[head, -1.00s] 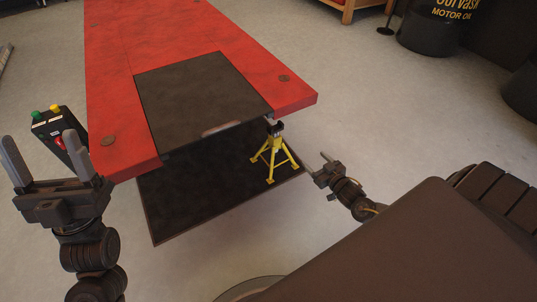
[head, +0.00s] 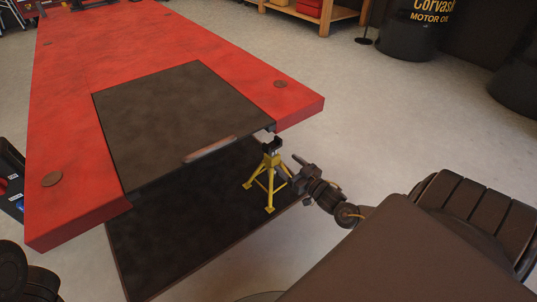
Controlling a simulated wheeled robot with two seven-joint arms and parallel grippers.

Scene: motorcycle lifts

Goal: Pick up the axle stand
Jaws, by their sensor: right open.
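The yellow axle stand (head: 271,162) stands upright on the black lower panel (head: 190,225), just below the front right part of the red lift table (head: 160,45). Its dark saddle top is close to the table's edge. My right gripper (head: 287,167) is open, just right of the stand, with its fingers pointing left toward the stand's upper part and legs. I cannot tell whether a finger touches it. My left gripper is out of view; only dark links of my left arm show at the lower left.
A dark plate (head: 165,120) is set in the red table top, whose front edge overhangs close to the stand. A black oil drum (head: 412,35) and a wooden bench (head: 320,15) stand at the back. The grey floor (head: 400,120) to the right is clear.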

